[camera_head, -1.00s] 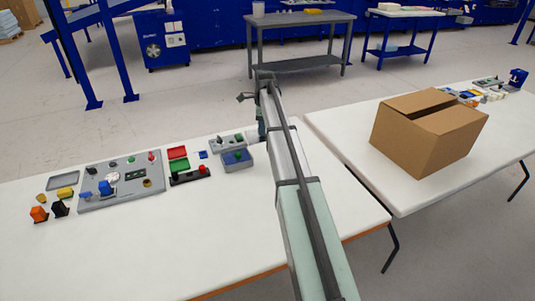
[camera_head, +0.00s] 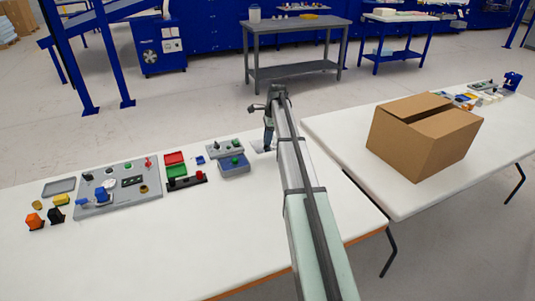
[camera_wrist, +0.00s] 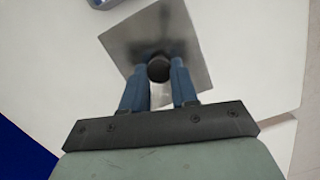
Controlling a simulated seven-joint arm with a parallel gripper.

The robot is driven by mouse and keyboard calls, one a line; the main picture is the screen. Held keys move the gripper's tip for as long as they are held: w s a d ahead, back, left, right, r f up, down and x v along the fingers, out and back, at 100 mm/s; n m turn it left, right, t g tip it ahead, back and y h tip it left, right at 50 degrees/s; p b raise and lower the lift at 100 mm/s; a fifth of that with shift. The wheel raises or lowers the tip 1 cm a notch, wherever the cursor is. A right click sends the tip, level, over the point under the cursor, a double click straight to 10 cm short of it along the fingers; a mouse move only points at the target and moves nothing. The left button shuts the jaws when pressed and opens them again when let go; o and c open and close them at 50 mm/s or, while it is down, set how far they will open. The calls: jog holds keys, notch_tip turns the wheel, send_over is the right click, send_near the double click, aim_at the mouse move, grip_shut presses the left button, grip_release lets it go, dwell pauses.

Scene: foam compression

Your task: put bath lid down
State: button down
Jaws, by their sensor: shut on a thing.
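The bath lid is a square grey metal plate (camera_wrist: 178,35) with a round black knob (camera_wrist: 158,68) in the wrist view. My gripper (camera_wrist: 158,74) has its two blue fingers shut on the knob from both sides. In the head view the lid (camera_head: 259,148) shows as a small grey patch under my gripper (camera_head: 267,148), partly hidden by the arm. It lies flat, at or just above the white table; I cannot tell if it touches.
A cardboard box (camera_head: 420,140) stands on the right table. The table front is clear.

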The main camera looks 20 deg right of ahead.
aim_at(272, 144)
jog(key=shift+f, duration=3.7)
jog(key=shift+f, duration=0.1)
jog(key=c, duration=0.9)
grip_release()
jog(key=shift+o, duration=0.2)
jog(key=r, duration=0.4)
jog(key=d+r, duration=0.1)
jog(key=r, duration=0.3)
jog(key=d+r, duration=0.1)
jog(key=r, duration=0.3)
jog(key=shift+s, duration=0.3)
